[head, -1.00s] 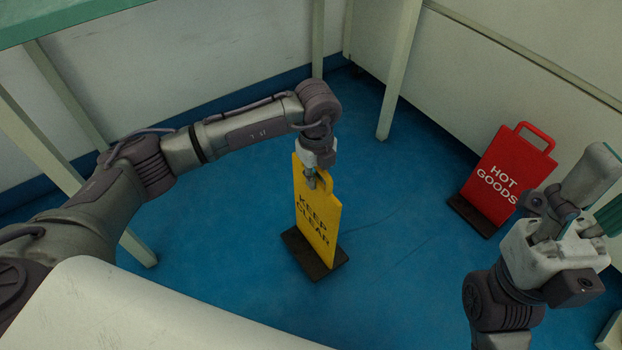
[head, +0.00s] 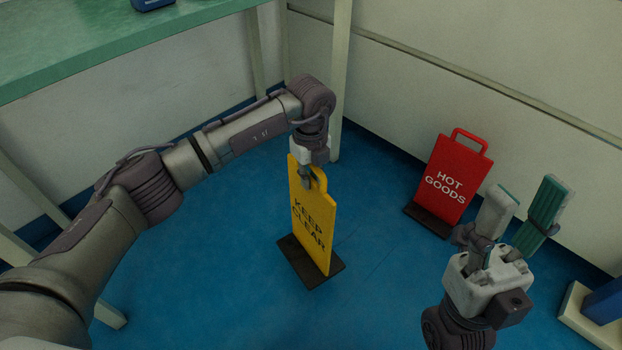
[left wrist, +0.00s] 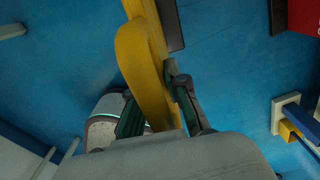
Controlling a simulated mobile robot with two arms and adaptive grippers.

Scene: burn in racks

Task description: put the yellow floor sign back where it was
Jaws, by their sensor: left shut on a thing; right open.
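The yellow floor sign (head: 314,225), marked KEEP CLEAR, is upright on its dark base (head: 312,262) over the blue floor in the head view. I cannot tell whether the base touches the floor. My left gripper (head: 306,180) is shut on the sign's top handle. In the left wrist view the yellow handle (left wrist: 140,60) runs between the fingers of my left gripper (left wrist: 158,118). My right gripper (head: 515,228) is open and empty at the right, its fingers pointing up.
A red HOT GOODS sign (head: 452,182) stands by the white wall, behind my right gripper. A green-topped table (head: 110,50) with pale legs is at the upper left. A pale tray with a blue item (head: 603,302) is at the right edge. Blue floor is clear around the yellow sign.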

